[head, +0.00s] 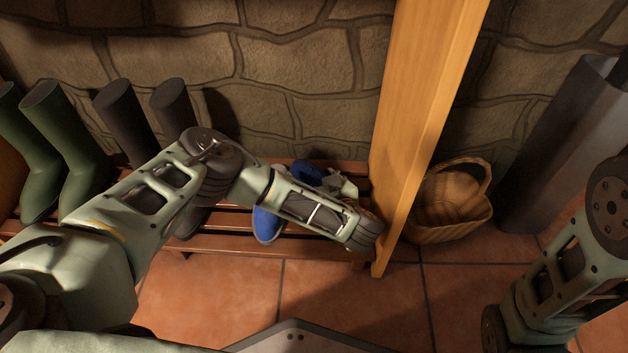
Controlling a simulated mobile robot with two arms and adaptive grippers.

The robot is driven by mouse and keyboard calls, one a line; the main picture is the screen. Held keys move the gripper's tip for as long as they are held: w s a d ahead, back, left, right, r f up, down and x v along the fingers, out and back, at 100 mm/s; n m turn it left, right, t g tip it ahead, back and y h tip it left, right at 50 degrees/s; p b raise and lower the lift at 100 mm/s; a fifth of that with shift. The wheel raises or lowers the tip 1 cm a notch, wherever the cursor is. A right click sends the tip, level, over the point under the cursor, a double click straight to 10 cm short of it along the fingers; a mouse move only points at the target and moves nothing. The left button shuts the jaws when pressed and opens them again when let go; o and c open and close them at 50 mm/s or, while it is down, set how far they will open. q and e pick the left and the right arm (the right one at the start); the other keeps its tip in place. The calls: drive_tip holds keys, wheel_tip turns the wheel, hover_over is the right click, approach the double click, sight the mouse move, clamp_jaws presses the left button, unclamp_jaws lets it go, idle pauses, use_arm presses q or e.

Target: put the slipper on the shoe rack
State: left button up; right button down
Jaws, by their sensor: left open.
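A blue slipper (267,222) lies on the slatted reddish-brown shoe rack (225,243), partly covered by my left forearm. A second patch of blue footwear (307,170) shows behind the forearm, near the wall. My left gripper (338,184) is beyond the forearm, low over the right end of the rack, beside this blue patch. It is open; its fingertips are mostly hidden, and I cannot tell whether it touches anything. My right arm's links show at the right edge, but its gripper is out of view.
Green boots (75,150) and dark boots (128,118) stand on the rack's left part. A wooden upright (425,100) stands at the rack's right end. Beyond it are a wicker basket (450,205) and a tall grey container (560,150). Tiled floor (215,295) in front is clear.

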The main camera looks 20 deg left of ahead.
use_arm(q)
drive_tip(key=p+v, duration=0.6)
drive_tip(key=v, duration=0.5)
drive_tip(key=shift+w+r, duration=0.1)
drive_tip(key=shift+s+d+r+p, duration=0.1)
drive_tip(key=shift+s+d+p, duration=0.25)
drive_tip(key=shift+s, duration=0.1)
